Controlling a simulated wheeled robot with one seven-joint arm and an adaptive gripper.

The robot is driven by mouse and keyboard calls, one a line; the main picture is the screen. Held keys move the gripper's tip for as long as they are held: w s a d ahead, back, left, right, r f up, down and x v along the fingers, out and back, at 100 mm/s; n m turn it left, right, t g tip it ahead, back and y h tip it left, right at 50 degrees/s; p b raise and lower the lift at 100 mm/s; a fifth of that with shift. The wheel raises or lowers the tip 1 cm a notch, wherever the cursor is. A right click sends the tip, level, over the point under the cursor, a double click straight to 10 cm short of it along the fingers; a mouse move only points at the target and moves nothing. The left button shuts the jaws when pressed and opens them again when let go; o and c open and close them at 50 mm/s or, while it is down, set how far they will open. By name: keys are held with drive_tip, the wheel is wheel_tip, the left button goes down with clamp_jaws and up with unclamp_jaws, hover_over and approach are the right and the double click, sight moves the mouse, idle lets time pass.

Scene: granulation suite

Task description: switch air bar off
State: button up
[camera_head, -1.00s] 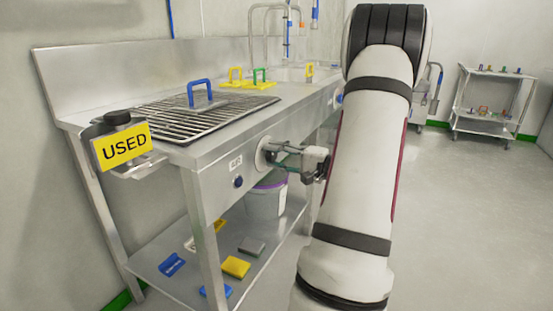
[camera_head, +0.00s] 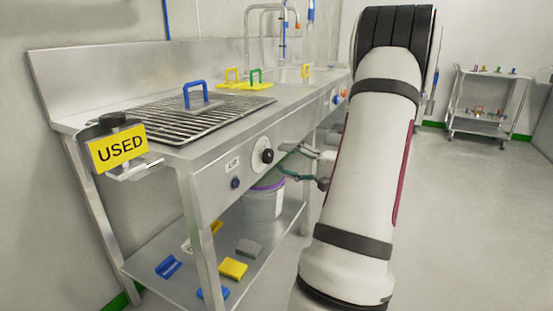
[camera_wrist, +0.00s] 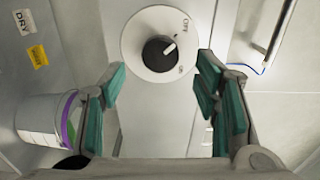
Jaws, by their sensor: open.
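The air bar dial is a round white plate with a black knob (camera_head: 262,156) on the bench's front panel, beside an "AIR" label. In the wrist view the knob (camera_wrist: 158,52) shows a white pointer lying between the OFF and ON marks, leaning nearer OFF. My gripper (camera_head: 290,162) is open and empty, to the right of the dial and apart from the knob. In the wrist view my gripper (camera_wrist: 160,82) has its teal finger pads spread wide, with the knob between and beyond them.
The steel bench (camera_head: 215,150) carries a slatted grille (camera_head: 170,118) with a blue handled piece (camera_head: 198,95). A yellow "USED" sign (camera_head: 120,148) stands at its left corner. A white bucket (camera_head: 264,202) and coloured pieces are on the lower shelf. A trolley (camera_head: 487,105) stands at the back right; open floor lies right.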

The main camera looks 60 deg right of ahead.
drive_tip(key=s, duration=0.7)
drive_tip(key=shift+d, duration=0.3)
